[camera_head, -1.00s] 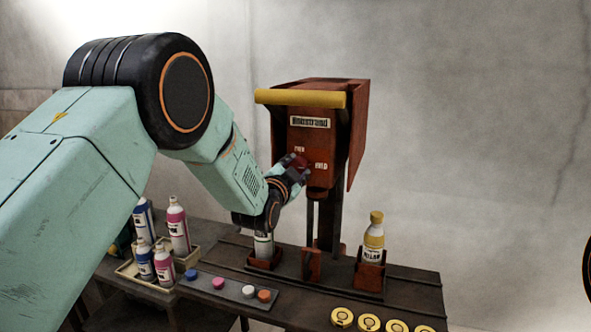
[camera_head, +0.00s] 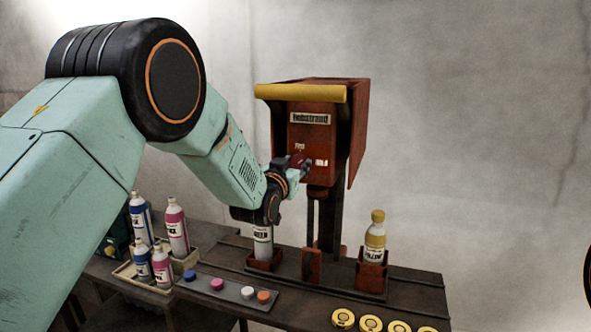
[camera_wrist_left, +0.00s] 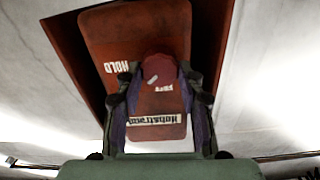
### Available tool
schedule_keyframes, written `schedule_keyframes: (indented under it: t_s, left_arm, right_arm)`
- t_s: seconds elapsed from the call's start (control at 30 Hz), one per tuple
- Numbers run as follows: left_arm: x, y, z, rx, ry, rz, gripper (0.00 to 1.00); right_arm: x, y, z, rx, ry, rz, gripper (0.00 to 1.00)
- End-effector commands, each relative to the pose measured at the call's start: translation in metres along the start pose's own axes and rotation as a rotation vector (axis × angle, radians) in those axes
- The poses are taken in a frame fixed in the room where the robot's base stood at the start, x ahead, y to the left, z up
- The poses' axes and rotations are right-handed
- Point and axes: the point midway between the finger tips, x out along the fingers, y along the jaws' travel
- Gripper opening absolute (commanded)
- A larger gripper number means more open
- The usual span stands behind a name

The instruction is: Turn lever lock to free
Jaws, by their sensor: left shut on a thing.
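The lever lock is a dark red knob (camera_head: 298,160) on the front plate of a rust-red machine (camera_head: 311,140). Small white lettering stands above the knob and to its right; the wrist view reads HOLD and FREE upside down. My left gripper (camera_head: 294,166) is shut on the knob from the left and hides part of it. In the left wrist view the knob (camera_wrist_left: 158,68) sits between the fingers of my left gripper (camera_wrist_left: 160,82), with a short pale slanted mark on it. I cannot tell which word the mark points to. My right gripper is not in view.
A white bottle (camera_head: 263,240) stands in a holder below my left wrist, and a yellow-capped bottle (camera_head: 375,238) in another holder to the right. A crate of bottles (camera_head: 129,272), a strip of coloured caps (camera_head: 232,288) and yellow discs (camera_head: 370,323) are on the bench.

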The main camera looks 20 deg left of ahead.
Motion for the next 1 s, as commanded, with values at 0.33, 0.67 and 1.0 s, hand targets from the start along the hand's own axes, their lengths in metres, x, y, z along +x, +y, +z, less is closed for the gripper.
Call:
schedule_keyframes:
  t_s: [0.33, 0.67, 1.0]
  left_arm:
    - [-0.001, 0.000, 0.005, -0.329, -0.008, 0.000, 0.06]
    - [-0.001, 0.001, 0.005, -0.615, -0.011, 0.000, 0.06]
    - [-0.001, 0.001, 0.005, -0.806, -0.012, -0.001, 0.06]
  right_arm:
    - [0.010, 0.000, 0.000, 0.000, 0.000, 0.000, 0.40]
    - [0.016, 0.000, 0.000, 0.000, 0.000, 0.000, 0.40]
    - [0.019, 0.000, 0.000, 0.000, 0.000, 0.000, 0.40]
